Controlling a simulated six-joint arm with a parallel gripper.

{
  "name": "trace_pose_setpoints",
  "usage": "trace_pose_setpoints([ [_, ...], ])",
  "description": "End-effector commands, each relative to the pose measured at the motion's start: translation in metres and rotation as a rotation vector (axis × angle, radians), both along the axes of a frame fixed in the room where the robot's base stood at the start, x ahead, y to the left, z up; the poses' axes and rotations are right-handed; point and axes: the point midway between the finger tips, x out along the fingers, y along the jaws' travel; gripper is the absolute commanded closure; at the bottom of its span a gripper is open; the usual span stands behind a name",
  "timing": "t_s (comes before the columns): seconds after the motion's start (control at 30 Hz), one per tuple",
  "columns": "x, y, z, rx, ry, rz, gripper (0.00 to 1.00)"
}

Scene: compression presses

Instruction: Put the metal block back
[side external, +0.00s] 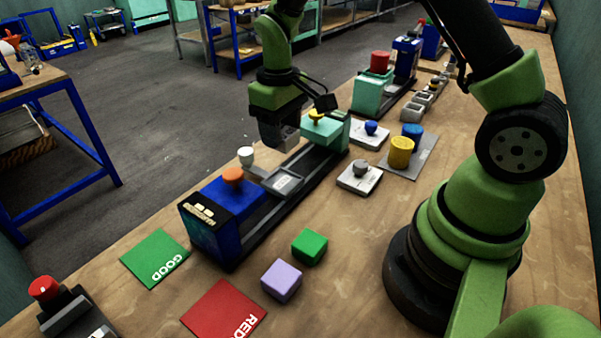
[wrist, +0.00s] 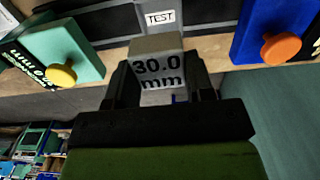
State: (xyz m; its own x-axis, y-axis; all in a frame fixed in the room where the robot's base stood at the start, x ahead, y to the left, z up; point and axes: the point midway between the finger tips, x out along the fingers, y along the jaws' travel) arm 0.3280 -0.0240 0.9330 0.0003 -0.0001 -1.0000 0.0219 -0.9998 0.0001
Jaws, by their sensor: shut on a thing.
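The metal block (wrist: 158,68) is grey and marked "30.0 mm"; it sits between my gripper's two dark fingers in the wrist view. My gripper (side external: 279,138) is shut on it, at the far side of the near press in the side view, where the block is mostly hidden by the gripper. The press has a blue end (side external: 228,205) with an orange knob and a teal end (side external: 325,130) with a yellow knob. Between them lies a rail with a grey plate (side external: 284,181). In the wrist view a "TEST" label (wrist: 160,17) shows just beyond the block.
A row of small grey pieces (side external: 420,104) stands by the farther press (side external: 368,95). A grey tray (side external: 418,165) holds yellow and blue cylinders. A green cube (side external: 309,246), a purple cube (side external: 281,281), a green GOOD mat (side external: 150,253) and a red mat (side external: 215,312) lie in front.

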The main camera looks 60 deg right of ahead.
Motion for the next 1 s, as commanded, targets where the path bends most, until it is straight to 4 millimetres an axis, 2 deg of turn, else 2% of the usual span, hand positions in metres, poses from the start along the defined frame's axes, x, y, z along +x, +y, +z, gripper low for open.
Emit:
trace_pose_setpoints([
  [0.4,-0.093,0.008,-0.013,0.001,0.002,0.283,0.84],
  [0.5,-0.110,0.010,-0.015,0.001,0.001,0.330,0.84],
  [0.67,-0.123,0.011,-0.020,0.002,0.001,0.369,0.84],
  [1.0,-0.125,0.011,-0.070,0.003,0.005,0.372,0.84],
])
